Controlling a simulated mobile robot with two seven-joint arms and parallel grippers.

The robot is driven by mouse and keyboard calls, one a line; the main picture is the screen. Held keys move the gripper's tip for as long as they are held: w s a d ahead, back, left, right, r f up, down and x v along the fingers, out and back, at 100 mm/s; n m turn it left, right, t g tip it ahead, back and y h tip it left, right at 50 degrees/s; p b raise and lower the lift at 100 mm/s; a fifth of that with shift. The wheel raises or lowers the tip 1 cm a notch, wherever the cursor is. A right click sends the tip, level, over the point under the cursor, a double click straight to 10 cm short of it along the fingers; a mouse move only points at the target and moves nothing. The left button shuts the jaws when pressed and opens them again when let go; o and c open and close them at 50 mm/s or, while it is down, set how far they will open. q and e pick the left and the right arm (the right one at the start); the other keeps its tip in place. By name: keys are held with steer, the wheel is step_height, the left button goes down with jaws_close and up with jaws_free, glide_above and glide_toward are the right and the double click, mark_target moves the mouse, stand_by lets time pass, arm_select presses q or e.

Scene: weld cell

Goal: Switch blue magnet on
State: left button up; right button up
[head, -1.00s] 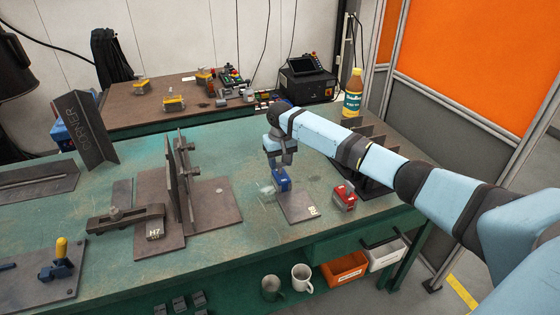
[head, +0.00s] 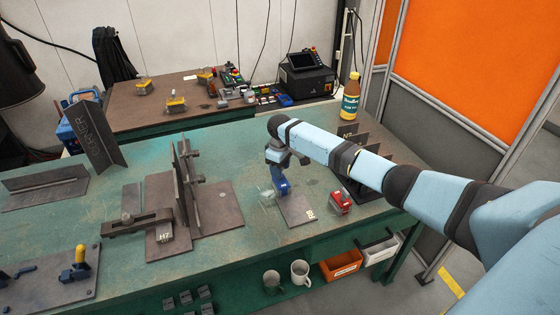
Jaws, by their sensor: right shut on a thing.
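The blue magnet (head: 281,187) stands at the back left edge of a flat steel plate (head: 298,211) marked with a white label. My right gripper (head: 279,172) points down over it and is shut on its upper part. The fingertips and the switch are too small and covered to make out, so I cannot tell the switch's position. My left gripper is not in view.
A red magnet (head: 340,202) stands just right of the plate. A steel fixture with upright plates (head: 187,185) stands to the left. Dark racked plates (head: 362,181) and a yellow-capped bottle (head: 351,98) are behind my right arm. Bare green bench (head: 235,150) lies behind.

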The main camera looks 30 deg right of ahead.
steer(key=shift+r+n+p, duration=0.15)
steer(key=shift+n+p, duration=0.3)
steer(key=shift+n, duration=0.55)
steer(key=n+p, duration=0.1)
steer(key=n, duration=0.6)
steer(key=shift+p, duration=0.35)
steer(key=shift+n, duration=0.6)
steer(key=o, duration=0.9)
step_height(320, 180, up, 14)
steer(key=shift+f, duration=0.2)
